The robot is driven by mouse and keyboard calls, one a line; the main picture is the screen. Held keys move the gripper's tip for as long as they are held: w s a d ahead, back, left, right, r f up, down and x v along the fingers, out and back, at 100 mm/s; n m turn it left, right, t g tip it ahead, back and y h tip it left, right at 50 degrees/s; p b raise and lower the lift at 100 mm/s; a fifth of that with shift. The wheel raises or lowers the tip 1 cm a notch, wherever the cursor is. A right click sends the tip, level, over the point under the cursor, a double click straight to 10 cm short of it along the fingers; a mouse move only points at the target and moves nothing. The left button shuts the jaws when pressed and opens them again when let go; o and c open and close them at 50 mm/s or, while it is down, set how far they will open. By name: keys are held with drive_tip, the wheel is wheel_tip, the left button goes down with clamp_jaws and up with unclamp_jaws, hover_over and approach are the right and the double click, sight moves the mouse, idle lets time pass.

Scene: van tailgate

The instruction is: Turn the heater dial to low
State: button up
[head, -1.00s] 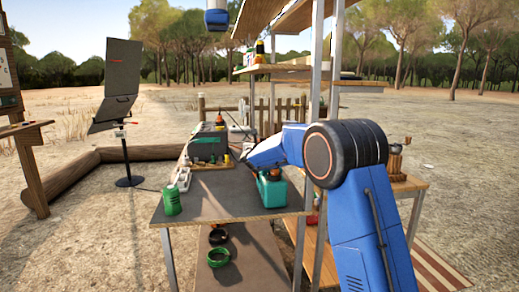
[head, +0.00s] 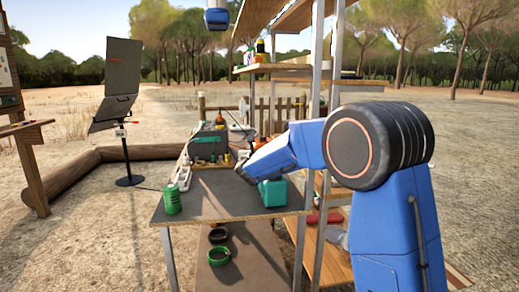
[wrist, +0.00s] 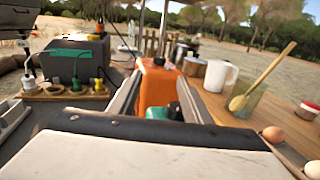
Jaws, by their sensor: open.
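My gripper (head: 241,171) is above the table's right side, its tip pointing left in the head view. In the wrist view its two fingers (wrist: 157,98) are apart, with an orange container (wrist: 157,82) showing between them; whether they touch it I cannot tell. A teal container (head: 272,192) stands close below my gripper. A dark box with a green front (head: 207,148) stands at the table's back; it also shows at the wrist view's left (wrist: 76,60). I cannot make out for sure which thing is the heater or its dial.
A green can (head: 172,200) and a white power strip (head: 183,175) are on the table's left. A board with several plugs or knobs (wrist: 65,92) lies before the box. Metal shelf posts (head: 312,110) rise at right. The table's front middle (head: 215,205) is clear.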

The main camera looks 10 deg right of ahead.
drive_tip(key=shift+w+a+r, duration=0.1)
drive_tip(key=shift+w+a, duration=0.05)
drive_tip(key=shift+a, duration=0.05)
drive_tip(key=w+a+m+g+h, duration=0.1)
drive_tip(key=w+a+m+h, duration=0.1)
drive_tip(key=a+h, duration=0.15)
drive_tip(key=m+g+h, duration=0.2)
approach(262, 138)
drive_tip(key=x, duration=0.9)
drive_tip(key=shift+w+d, duration=0.1)
drive_tip(key=shift+w, duration=0.2)
drive_tip(key=c, duration=1)
drive_tip(key=shift+d+r, duration=0.1)
drive_tip(key=shift+c, duration=0.2)
